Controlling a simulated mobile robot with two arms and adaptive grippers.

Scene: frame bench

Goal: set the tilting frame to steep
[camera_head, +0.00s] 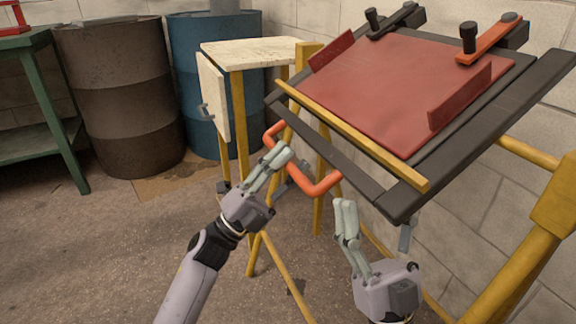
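The tilting frame is a dark frame (545,88) around a red panel (400,88), sloping down toward me, with a yellow strip (350,133) along its lower edge. An orange bent handle (319,188) sticks out below that edge. My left gripper (281,154) overlaps the handle's left part, its fingers pointing up and right; I cannot tell whether it touches or grips it. My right gripper (346,203) points up just below the handle's right end, apparently empty. Its fingers look close together, but the angle hides any gap.
Yellow legs (520,260) carry the frame. A small pale-topped stand (250,50) is behind it at left. A brown drum (125,95), a blue drum (205,100) and a green table (45,85) stand further left. The floor at lower left is clear.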

